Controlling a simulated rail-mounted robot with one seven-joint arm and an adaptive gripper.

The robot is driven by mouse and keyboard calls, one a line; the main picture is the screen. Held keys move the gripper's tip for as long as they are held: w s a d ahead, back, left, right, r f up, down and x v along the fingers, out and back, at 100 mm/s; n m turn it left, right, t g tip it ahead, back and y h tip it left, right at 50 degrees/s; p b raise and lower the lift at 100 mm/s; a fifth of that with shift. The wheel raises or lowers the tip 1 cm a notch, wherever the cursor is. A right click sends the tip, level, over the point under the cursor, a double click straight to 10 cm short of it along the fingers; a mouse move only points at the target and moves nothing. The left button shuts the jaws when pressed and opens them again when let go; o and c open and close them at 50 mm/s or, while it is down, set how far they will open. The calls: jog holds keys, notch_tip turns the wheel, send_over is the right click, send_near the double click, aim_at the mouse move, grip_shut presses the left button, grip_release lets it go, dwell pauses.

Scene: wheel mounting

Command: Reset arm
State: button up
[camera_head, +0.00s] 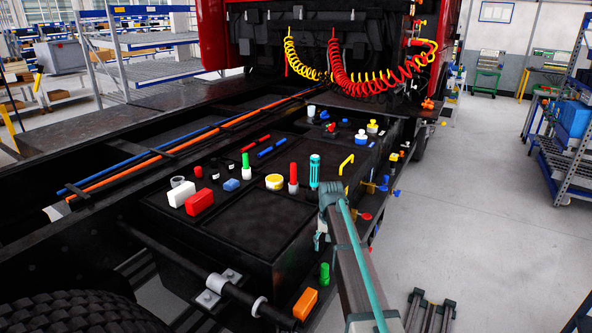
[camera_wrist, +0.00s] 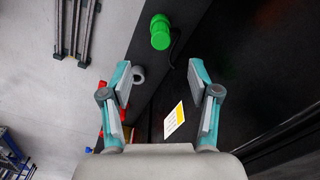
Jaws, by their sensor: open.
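My gripper (camera_wrist: 161,78) is open in the wrist view, its two teal and grey fingers spread with nothing held between them. In the head view my arm reaches in from the lower right over the side of the black truck chassis (camera_head: 250,225), and the gripper is mostly hidden there. A green cap (camera_wrist: 160,31) stands on a dark ledge beyond the fingertips; it also shows in the head view (camera_head: 324,273). A grey ring-shaped fitting (camera_wrist: 139,74) lies near the left finger. A white and yellow label (camera_wrist: 174,121) shows between the fingers.
Several coloured caps, red and white blocks (camera_head: 199,202) and a yellow handle (camera_head: 346,163) stand on the chassis top. An orange block (camera_head: 305,303) is at its near edge. A large tyre (camera_head: 75,312) is lower left. Grey floor (camera_head: 470,190) lies open to the right, before shelves (camera_head: 565,160).

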jog(key=s+f+g, duration=0.2)
jog(key=s+f, duration=1)
jog(key=s, duration=0.8)
jog(key=s+f+g, duration=0.2)
jog(key=s+f, duration=1)
jog(key=s, duration=0.8)
jog(key=s+f+n+g, duration=0.1)
jog(key=s+f+g, duration=0.1)
jog(key=s+f, duration=1.1)
jog(key=s, duration=0.6)
jog(key=shift+s+g, duration=0.4)
jog(key=shift+o, duration=0.3)
